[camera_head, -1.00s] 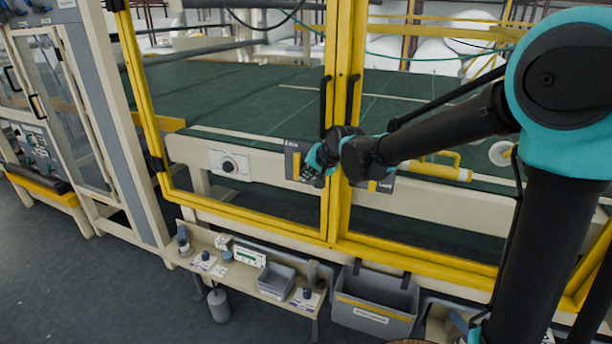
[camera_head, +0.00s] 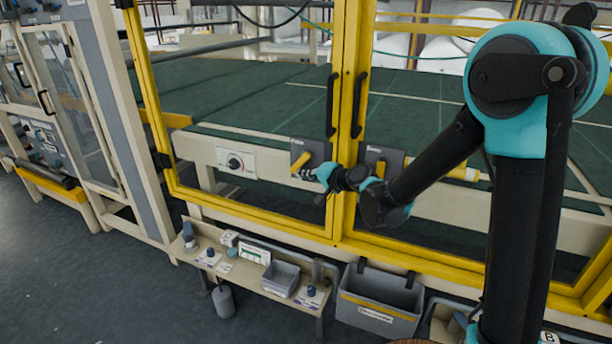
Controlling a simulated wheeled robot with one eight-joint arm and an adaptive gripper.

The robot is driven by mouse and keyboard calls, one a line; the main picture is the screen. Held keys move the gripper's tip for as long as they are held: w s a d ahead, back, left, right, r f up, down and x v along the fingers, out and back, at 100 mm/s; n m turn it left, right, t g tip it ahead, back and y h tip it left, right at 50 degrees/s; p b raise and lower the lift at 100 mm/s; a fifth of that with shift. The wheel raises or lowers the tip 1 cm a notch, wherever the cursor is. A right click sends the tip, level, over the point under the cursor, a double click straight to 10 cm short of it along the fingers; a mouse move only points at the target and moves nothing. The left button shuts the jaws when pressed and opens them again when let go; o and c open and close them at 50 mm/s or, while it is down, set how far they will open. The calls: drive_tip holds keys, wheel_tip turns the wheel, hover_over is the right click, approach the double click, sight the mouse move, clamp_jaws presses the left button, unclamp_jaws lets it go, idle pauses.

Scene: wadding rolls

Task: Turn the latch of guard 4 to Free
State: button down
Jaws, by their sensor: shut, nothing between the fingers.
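Two yellow-framed glazed doors meet at yellow posts (camera_head: 347,120) in the middle of the view. On the left of the posts is a dark grey latch plate (camera_head: 318,147) with a yellow lever (camera_head: 301,162), tilted down to the left. On the right is a second dark plate (camera_head: 392,157) with a yellow lever (camera_head: 380,169). My gripper (camera_head: 311,174) is shut and empty, just below and right of the left lever; whether it touches is unclear. My arm crosses in front of the right plate. Plate lettering and guard number are unreadable.
Black door handles (camera_head: 332,105) stand on both sides of the posts. Below are a narrow shelf (camera_head: 205,282) with small items and a grey bin (camera_head: 378,303). Green bed lies behind.

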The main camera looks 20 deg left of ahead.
drive_tip(key=shift+w+a+r, duration=0.1)
drive_tip(key=shift+a, duration=1.25)
idle(0.9)
drive_tip(key=s+d+f, duration=0.2)
drive_tip(key=d, duration=0.3)
drive_tip(key=s+d+f, duration=0.1)
drive_tip(key=s+d, duration=0.1)
drive_tip(key=d, duration=0.4)
drive_tip(key=shift+s+f, duration=0.3)
drive_tip(key=shift+f, duration=0.05)
